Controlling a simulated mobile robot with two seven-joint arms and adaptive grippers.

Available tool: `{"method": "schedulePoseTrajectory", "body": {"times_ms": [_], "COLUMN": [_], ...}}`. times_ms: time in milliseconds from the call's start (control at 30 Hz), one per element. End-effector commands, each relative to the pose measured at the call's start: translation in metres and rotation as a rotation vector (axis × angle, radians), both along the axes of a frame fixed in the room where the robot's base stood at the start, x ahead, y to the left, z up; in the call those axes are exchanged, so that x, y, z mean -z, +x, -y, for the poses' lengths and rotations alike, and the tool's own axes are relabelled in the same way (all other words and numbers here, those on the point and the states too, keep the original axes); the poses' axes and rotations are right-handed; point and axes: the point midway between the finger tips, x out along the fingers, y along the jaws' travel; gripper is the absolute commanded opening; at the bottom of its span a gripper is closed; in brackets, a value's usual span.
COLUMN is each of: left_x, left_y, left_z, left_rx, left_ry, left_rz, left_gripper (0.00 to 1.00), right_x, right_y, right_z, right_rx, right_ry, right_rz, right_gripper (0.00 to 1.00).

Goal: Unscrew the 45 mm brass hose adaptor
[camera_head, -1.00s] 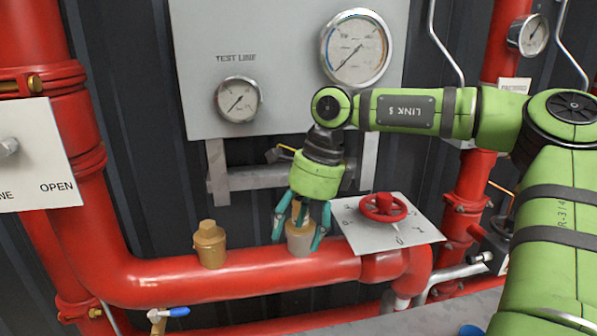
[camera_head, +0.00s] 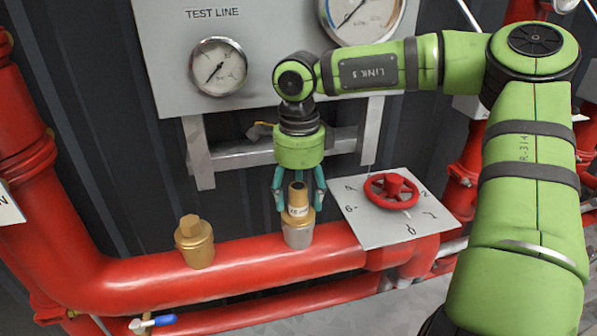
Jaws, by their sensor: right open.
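The brass hose adaptor (camera_head: 298,203) stands upright on a silver-grey fitting (camera_head: 299,235) on top of the red horizontal pipe. I see no clear contact between the fingers and the adaptor. My left gripper is out of view.
A brass plug (camera_head: 195,242) stands on the pipe (camera_head: 240,265) to the left. A red handwheel (camera_head: 388,190) on a numbered plate (camera_head: 365,221) is close on the right. The gauge panel (camera_head: 265,55) is behind. A blue-handled valve (camera_head: 160,320) sits below.

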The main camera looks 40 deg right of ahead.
Motion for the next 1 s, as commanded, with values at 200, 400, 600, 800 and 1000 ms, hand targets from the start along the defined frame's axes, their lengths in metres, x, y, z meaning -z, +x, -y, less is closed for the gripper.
{"method": "schedulePoseTrajectory", "body": {"times_ms": [200,400,600,800,1000], "left_x": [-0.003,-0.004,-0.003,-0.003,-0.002], "left_y": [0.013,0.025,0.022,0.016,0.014], "left_z": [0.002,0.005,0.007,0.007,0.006], "left_rx": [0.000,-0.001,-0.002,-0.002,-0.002], "left_ry": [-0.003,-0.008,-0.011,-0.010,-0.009], "left_rz": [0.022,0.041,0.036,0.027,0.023], "left_gripper": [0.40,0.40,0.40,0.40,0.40], "right_x": [0.010,0.010,0.010,0.010,0.010], "right_y": [0.000,0.000,0.000,0.000,0.000], "right_z": [0.000,0.000,0.000,0.000,0.000], "right_rx": [0.000,0.000,0.000,0.000,-0.123], "right_ry": [0.001,0.001,0.001,0.001,0.001], "right_rz": [-0.001,0.000,0.000,0.000,0.000], "right_gripper": [0.64,0.60,0.00,0.00,0.00]}}
